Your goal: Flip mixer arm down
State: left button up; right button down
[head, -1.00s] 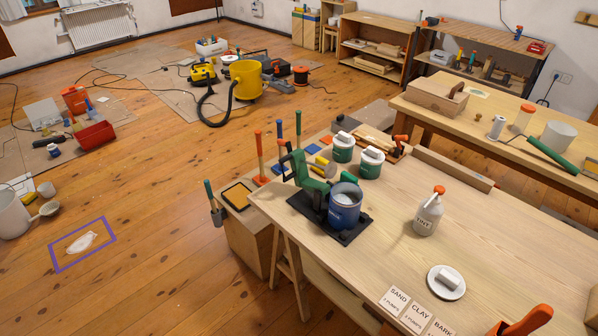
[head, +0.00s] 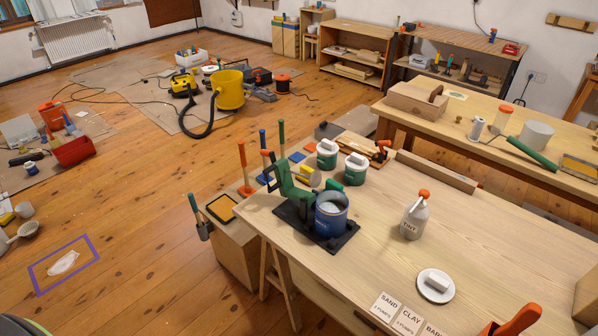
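The mixer has a green body and arm (head: 286,183) on a black base plate (head: 336,246), near the left end of the wooden workbench (head: 380,235). The green arm sticks up at the back left of a blue can (head: 331,218), clear of the can's mouth. The can stands upright on the base plate, open at the top, with pale grey contents. Neither of my grippers is in view.
Two white-and-green tubs (head: 355,168) stand behind the mixer. Label cards (head: 386,305) and an orange handle (head: 516,322) are at the front. Bench between is clear.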

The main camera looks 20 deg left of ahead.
aim_at(285, 182)
jog(key=i+j+z, duration=0.25)
jog(key=j, duration=0.35)
jog(key=j+z, duration=0.25)
jog(key=j, duration=0.3)
jog(key=i+j+z, duration=0.1)
jog(key=j+z, duration=0.15)
jog(key=j, duration=0.35)
jog(key=j+z, duration=0.1)
jog(key=j, duration=3.3)
jog(key=i, duration=0.1)
